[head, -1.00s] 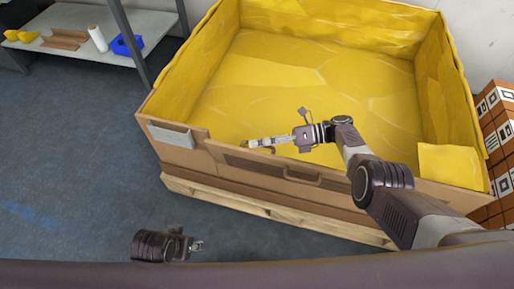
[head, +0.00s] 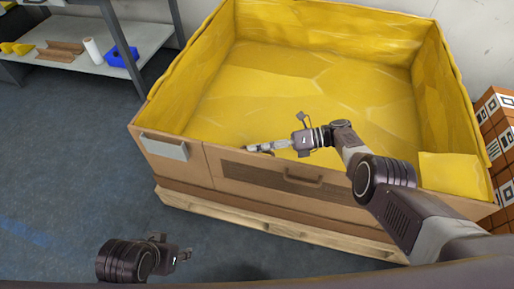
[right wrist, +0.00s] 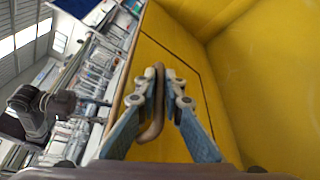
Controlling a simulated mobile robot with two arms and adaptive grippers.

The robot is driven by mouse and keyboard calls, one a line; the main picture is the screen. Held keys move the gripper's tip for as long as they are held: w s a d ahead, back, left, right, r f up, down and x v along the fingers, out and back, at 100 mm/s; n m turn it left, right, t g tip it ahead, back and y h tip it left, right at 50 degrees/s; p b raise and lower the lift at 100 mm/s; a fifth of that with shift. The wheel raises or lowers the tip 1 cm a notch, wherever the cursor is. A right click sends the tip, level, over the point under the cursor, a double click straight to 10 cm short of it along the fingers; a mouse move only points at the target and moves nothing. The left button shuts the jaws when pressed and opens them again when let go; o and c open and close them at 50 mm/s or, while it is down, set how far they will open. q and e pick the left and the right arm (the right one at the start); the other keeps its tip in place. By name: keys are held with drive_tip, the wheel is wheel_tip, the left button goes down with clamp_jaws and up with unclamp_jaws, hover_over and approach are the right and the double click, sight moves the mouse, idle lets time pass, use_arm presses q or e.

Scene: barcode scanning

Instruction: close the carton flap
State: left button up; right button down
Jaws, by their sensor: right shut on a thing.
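The large carton (head: 176,172) has a yellow lining. Its cardboard front flap (head: 230,177) stands upright, nearly flush with the front wall, with thin seams around it. A brown handle (head: 303,181) shows on its outer face. My right gripper (head: 250,148) reaches over the flap's top edge on the inner side. In the right wrist view, my right gripper (right wrist: 168,82) is shut on a brown curved inner handle (right wrist: 152,130) on the yellow panel. My left gripper (head: 184,254) is low at the left, apart from the carton; its finger opening is too small to judge.
The carton sits on a wooden pallet (head: 190,203). A shelf (head: 85,65) with a blue bin (head: 122,55) and a white roll (head: 93,50) stands at the back left. Stacked brown boxes (head: 496,112) are at the right. The floor at the left is clear.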

drive_tip(key=c, duration=2)
unclamp_jaws()
drive_tip(key=shift+s+f, duration=0.1)
drive_tip(key=shift+f, duration=0.25)
drive_tip(key=shift+c, duration=0.2)
drive_tip(key=shift+r, duration=0.1)
drive_tip(key=v, duration=0.7)
drive_tip(key=shift+d, duration=0.3)
